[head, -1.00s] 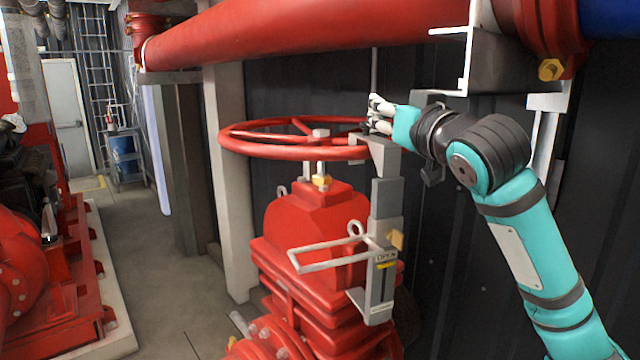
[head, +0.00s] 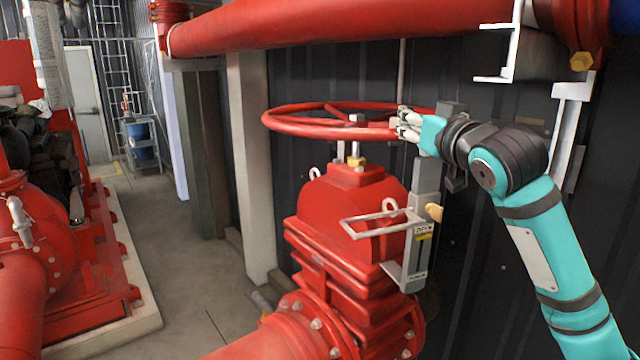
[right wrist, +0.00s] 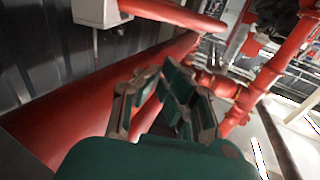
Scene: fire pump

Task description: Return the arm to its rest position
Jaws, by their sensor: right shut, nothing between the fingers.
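My right arm (head: 545,235) is teal with black joints and comes in from the lower right in the head view. It is bent at the elbow, with the forearm reaching left. My right gripper (head: 408,124) is shut and empty, in front of the right part of the red handwheel (head: 290,130). I cannot tell whether it touches the rim. The right wrist view shows its green-and-grey fingers (right wrist: 165,95) with nothing held. My left gripper is not in view.
The handwheel tops a red valve (head: 350,215) with a grey bracket (head: 418,250). A thick red pipe (head: 330,28) runs overhead. A pale post (head: 252,170) stands left of the valve. Red pump machinery (head: 40,240) is at left, with open floor (head: 190,270) between.

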